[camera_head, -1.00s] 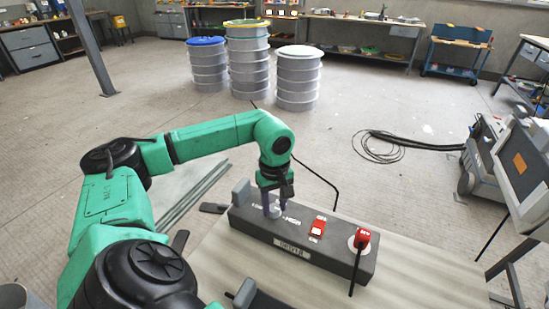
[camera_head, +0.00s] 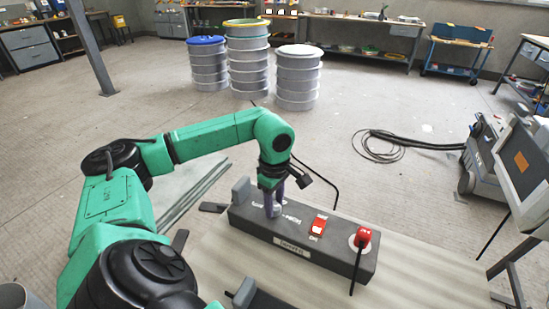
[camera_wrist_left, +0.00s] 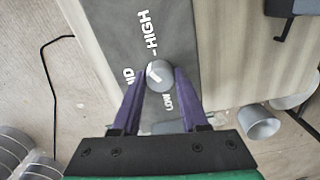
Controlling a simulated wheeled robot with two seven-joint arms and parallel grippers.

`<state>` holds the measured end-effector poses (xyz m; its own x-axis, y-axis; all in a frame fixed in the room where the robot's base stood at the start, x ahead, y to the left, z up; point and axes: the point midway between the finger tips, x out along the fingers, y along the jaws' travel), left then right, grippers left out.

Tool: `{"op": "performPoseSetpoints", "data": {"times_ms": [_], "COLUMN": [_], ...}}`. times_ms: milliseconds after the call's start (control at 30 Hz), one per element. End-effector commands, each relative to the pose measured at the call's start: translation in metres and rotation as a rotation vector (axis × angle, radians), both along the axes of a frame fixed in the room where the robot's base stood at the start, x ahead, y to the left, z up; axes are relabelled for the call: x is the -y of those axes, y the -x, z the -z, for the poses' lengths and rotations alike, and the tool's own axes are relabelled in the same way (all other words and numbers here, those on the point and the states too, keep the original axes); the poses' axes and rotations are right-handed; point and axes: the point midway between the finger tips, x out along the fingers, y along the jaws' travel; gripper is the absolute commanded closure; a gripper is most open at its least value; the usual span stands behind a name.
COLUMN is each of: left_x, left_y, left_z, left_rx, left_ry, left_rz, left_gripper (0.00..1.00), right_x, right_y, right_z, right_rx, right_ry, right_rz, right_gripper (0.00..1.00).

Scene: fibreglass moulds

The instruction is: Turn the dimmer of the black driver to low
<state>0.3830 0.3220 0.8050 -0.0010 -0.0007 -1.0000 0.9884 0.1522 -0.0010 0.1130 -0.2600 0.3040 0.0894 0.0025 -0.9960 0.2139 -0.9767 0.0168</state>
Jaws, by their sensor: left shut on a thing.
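The black driver (camera_head: 318,252) is a long dark box on the pale bench top, with white lettering on its upper face. Its dimmer is a round grey knob (camera_wrist_left: 160,75) with a white pointer mark, among the labels HIGH, MID and LOW. In the wrist view the mark lies on the knob's upper-left part, on the side away from LOW. My left gripper (camera_head: 273,212) points down at the driver's left part. Its purple fingers (camera_wrist_left: 160,88) are shut on the knob from both sides. In the head view the fingers mostly hide the knob.
On the driver, a red switch (camera_head: 318,225) and a red plug (camera_head: 362,237) with a black cable stand right of the knob. A grey block (camera_head: 241,190) is at its back left. Drums (camera_head: 298,78) stand far behind on open floor.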

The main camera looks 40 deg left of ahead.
Motion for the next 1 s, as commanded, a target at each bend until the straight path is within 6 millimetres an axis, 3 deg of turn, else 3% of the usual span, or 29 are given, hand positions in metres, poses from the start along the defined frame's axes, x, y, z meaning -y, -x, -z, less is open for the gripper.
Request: {"op": "performPoseSetpoints", "data": {"times_ms": [1000], "left_x": [-0.0002], "left_y": [-0.0001], "left_z": [-0.0009], "left_rx": [0.0], "left_ry": [-0.001], "left_rz": [-0.964], "left_gripper": [1.0], "right_x": [-0.0013], "right_y": [-0.0007], "right_z": [0.0032], "right_rx": [0.002], "right_ry": [-0.002], "right_rz": [0.002], "right_gripper": [0.5]}}
